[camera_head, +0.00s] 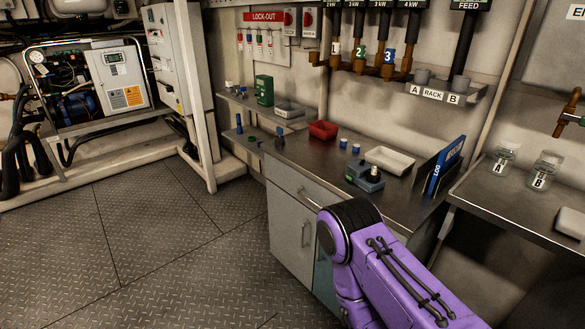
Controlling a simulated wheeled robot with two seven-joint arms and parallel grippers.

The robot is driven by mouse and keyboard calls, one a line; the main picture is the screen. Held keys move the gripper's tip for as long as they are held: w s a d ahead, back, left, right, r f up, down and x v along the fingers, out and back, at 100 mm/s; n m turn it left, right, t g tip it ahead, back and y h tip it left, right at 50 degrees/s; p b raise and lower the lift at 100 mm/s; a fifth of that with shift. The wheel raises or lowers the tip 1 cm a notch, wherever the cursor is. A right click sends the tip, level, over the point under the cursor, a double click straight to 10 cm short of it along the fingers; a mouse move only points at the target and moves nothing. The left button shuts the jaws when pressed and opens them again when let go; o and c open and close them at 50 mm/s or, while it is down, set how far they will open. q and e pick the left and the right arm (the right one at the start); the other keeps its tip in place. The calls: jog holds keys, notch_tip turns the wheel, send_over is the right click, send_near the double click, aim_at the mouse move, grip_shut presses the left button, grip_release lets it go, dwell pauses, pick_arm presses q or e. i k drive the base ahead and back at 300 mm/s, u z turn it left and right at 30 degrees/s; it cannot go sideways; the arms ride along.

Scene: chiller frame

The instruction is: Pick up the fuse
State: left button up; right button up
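I cannot tell for sure which thing is the fuse. Two small blue cylinders with pale tops, the left one (343,143) and the right one (356,148), stand upright on the metal counter (318,165). A small blue-green device (364,178) with a pale upright cylinder (374,171) on top sits nearer the counter's front. A small dark blue piece (280,138) is near the counter's left end. My purple arm comes in from the bottom right and bends down in front of the cabinet. Its gripper is below the picture, and no other gripper shows.
A red bin (323,130) and a white tray (390,159) are on the counter. A blue log binder (447,167) stands at its right end. Jars A (503,158) and B (542,170) stand on the right bench. The floor (150,235) at left is clear.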

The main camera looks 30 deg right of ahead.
aim_at(374, 167)
jog(key=u, duration=0.35)
jog(key=i, duration=1.1)
jog(key=z, duration=3.25)
